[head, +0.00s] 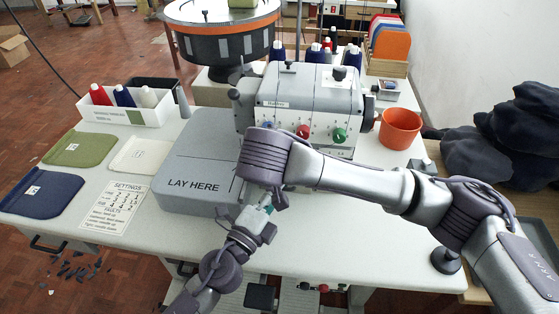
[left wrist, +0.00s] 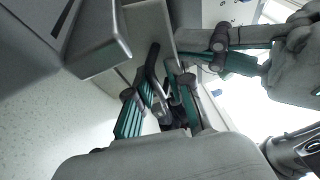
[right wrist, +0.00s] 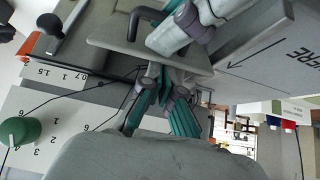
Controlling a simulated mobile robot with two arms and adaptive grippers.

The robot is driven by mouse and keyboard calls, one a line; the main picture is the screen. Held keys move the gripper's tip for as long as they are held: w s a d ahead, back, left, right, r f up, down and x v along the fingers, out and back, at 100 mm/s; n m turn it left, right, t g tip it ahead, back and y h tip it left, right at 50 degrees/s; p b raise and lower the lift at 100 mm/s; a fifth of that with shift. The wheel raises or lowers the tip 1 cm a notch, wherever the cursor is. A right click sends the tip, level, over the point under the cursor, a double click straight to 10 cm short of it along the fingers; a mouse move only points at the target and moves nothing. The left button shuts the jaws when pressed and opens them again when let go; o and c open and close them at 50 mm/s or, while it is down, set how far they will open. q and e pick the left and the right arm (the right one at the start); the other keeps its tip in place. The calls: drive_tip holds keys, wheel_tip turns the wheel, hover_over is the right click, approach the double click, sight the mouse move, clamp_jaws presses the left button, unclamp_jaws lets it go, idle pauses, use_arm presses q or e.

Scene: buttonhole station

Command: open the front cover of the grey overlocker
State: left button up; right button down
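A grey panel with a dark bent handle, apparently the front cover, shows in the right wrist view (right wrist: 110,32) and left wrist view (left wrist: 150,25). My left gripper (head: 268,200) has its fingers (left wrist: 160,92) apart, with the handle bar between or just before them; contact is unclear.
The LAY HERE block (head: 190,172) lies left of my grippers. Coloured dials, including a green knob (head: 339,135), sit on the machine's front. An orange bin (head: 400,130) stands to its right. A white spool tray (head: 125,112) and fabric pieces lie left.

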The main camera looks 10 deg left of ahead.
use_arm(q)
drive_tip(key=shift+o, duration=1)
drive_tip(key=shift+r, duration=0.3)
use_arm(e)
drive_tip(key=shift+s+f, duration=0.2)
drive_tip(key=shift+f, duration=0.05)
use_arm(q)
drive_tip(key=shift+f, duration=0.15)
use_arm(e)
drive_tip(key=shift+w, duration=0.1)
